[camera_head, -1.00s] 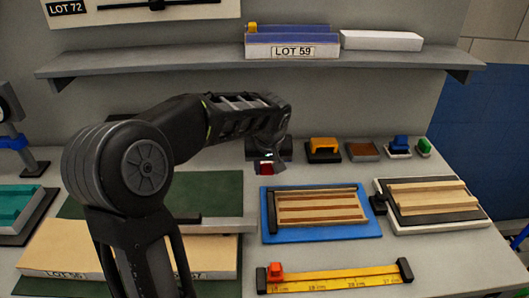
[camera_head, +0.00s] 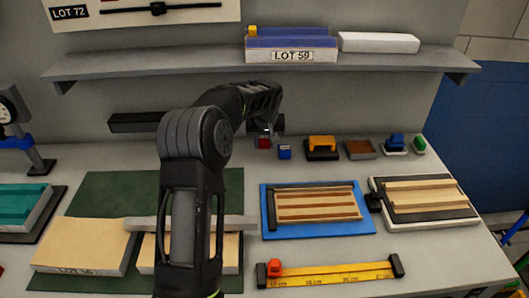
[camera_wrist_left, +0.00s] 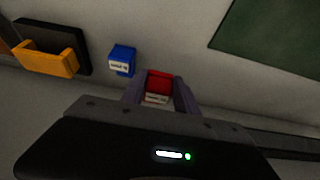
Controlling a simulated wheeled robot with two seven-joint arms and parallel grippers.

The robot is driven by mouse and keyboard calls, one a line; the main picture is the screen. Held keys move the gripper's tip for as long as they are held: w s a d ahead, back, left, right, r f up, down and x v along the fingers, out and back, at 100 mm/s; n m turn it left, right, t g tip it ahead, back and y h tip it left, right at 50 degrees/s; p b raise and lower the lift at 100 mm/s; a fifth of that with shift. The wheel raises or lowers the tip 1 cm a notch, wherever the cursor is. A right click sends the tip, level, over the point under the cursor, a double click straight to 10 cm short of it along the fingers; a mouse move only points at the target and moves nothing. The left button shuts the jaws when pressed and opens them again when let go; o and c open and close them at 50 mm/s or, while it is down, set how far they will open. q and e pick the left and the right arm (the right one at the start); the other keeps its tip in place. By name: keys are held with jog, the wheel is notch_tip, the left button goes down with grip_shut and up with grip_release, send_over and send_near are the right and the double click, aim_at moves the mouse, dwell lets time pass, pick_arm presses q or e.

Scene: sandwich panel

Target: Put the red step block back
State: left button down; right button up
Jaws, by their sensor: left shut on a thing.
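The red step block (camera_head: 264,143) is between the fingers of my left gripper (camera_head: 262,130), at the back of the table near the wall. In the left wrist view the red block (camera_wrist_left: 159,82) shows between the two fingers of my gripper (camera_wrist_left: 160,92), with a pale label on its near face. My left gripper is shut on it. A blue step block (camera_head: 284,152) stands just to the right of it in the head view; it also shows in the left wrist view (camera_wrist_left: 122,60). Whether the red block touches the table is hard to tell. My right gripper is not in view.
A yellow-orange block on a black base (camera_head: 322,147), a brown block (camera_head: 360,150) and small blue and green items stand along the back right. A blue tray (camera_head: 318,232) with a striped panel lies in front. A shelf (camera_head: 200,68) hangs above.

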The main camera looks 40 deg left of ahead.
aim_at(264, 158)
pick_arm(q)
notch_tip(264, 158, down, 4)
jog(key=shift+r+p, duration=0.1)
jog(key=shift+p, duration=0.6)
jog(key=shift+w+a+f+p, duration=0.1)
jog(key=shift+a+f+p, duration=0.05)
jog(key=shift+f+p, duration=0.2)
jog(key=shift+w+f, duration=0.1)
jog(key=shift+f, duration=0.1)
jog(key=shift+f, duration=0.1)
jog(key=shift+f+b, duration=0.15)
jog(key=shift+b, duration=0.2)
jog(key=c, duration=0.9)
grip_release()
jog(key=shift+r, duration=0.2)
